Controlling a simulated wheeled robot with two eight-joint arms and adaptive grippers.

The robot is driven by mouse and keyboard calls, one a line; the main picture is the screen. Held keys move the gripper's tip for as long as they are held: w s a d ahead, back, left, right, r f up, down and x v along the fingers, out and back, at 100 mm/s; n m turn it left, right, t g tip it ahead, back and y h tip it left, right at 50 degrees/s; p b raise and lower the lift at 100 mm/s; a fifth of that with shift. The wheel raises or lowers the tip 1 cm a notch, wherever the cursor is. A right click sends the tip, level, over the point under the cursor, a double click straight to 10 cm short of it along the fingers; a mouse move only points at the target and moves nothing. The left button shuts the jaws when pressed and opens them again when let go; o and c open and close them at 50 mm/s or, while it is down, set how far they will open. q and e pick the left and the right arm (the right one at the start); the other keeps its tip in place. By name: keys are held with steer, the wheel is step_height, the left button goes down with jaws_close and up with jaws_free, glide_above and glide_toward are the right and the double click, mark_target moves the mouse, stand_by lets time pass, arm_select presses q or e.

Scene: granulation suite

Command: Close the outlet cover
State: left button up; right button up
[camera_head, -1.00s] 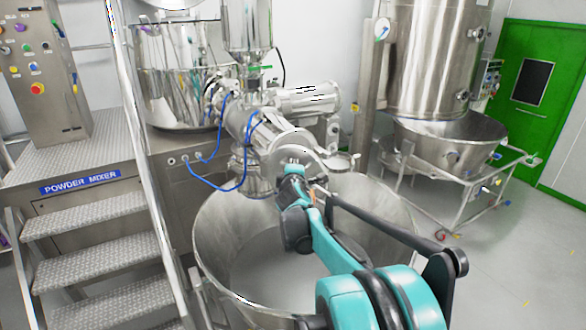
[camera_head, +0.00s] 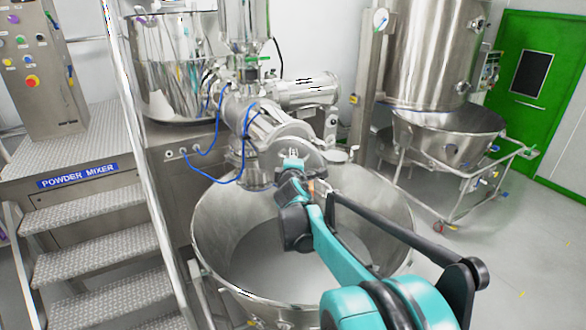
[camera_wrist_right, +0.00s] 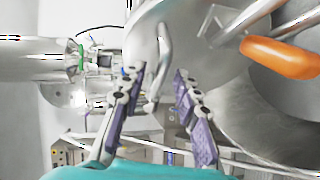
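The outlet (camera_head: 262,140) of the mixer is a shiny steel housing above a big open bowl in the head view. In the right wrist view a large smooth steel plate that looks like the outlet cover (camera_wrist_right: 215,60) fills the upper middle, with a bent metal handle (camera_wrist_right: 164,45) in front of it. My right gripper (camera_wrist_right: 160,72) has its two purple-padded fingers apart, one on each side of the handle's lower end. I cannot tell whether they touch it. In the head view my right arm hides most of the cover and gripper. My left gripper is out of view.
The steel bowl (camera_head: 225,225) stands below the outlet and my right arm. Metal stairs (camera_head: 85,245) with a railing are at the left. A wheeled steel vessel (camera_head: 450,135) stands at the back right. An orange grip (camera_wrist_right: 282,58) is right of the gripper. Floor at the right is clear.

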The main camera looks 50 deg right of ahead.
steer(key=v, duration=0.9)
steer(key=shift+s+a, duration=0.2)
steer(key=shift+s, duration=0.15)
steer(key=shift+r, duration=0.1)
steer(key=shift+w, duration=0.1)
jaws_close()
steer(key=n+g+p, duration=0.3)
steer(key=n+g, duration=0.6)
steer(key=g, duration=0.3)
glide_toward(328, 201)
steer(key=x, duration=0.2)
steer(key=p+x, duration=0.1)
steer(key=x, duration=0.3)
steer(key=shift+d+f+p, duration=0.1)
steer(key=shift+f+p, duration=0.1)
steer(key=shift+p, duration=0.1)
